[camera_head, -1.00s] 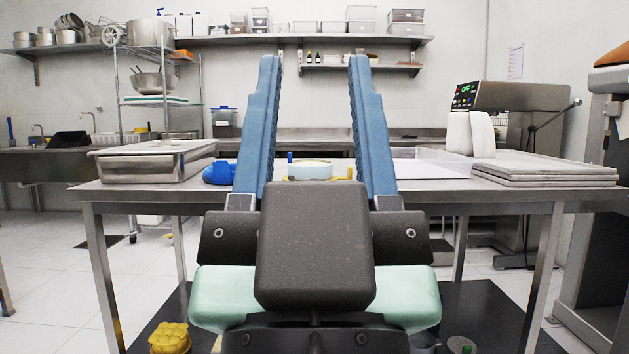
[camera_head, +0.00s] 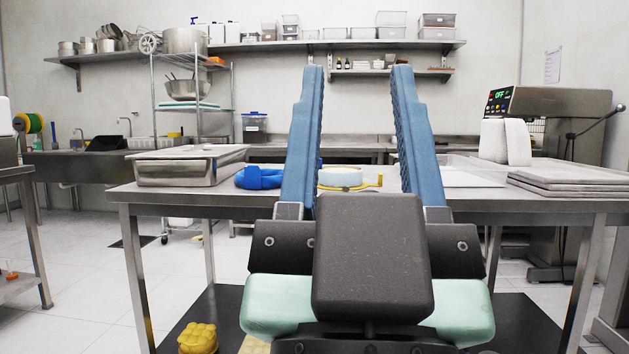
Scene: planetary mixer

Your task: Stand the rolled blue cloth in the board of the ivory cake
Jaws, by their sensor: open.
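My gripper (camera_head: 357,76) is open and empty, its two blue fingers pointing up and away over the table. The ivory cake (camera_head: 340,177) shows low between the fingers, farther off on the table. Its yellow board (camera_head: 371,184) shows around its base, with a small upright piece at the right. A folded or rolled blue bundle (camera_head: 258,178), seemingly the blue cloth, lies on the table left of the left finger, which may hide its right end. A small blue upright bit (camera_head: 320,163) shows beside the cake, mostly hidden by that finger; I cannot tell what it belongs to.
A lidded steel pan (camera_head: 190,168) stands at the table's left end. Grey stacked slabs (camera_head: 570,178) and a white roll (camera_head: 505,142) are at the right. A yellow lumpy object (camera_head: 198,338) is low in front.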

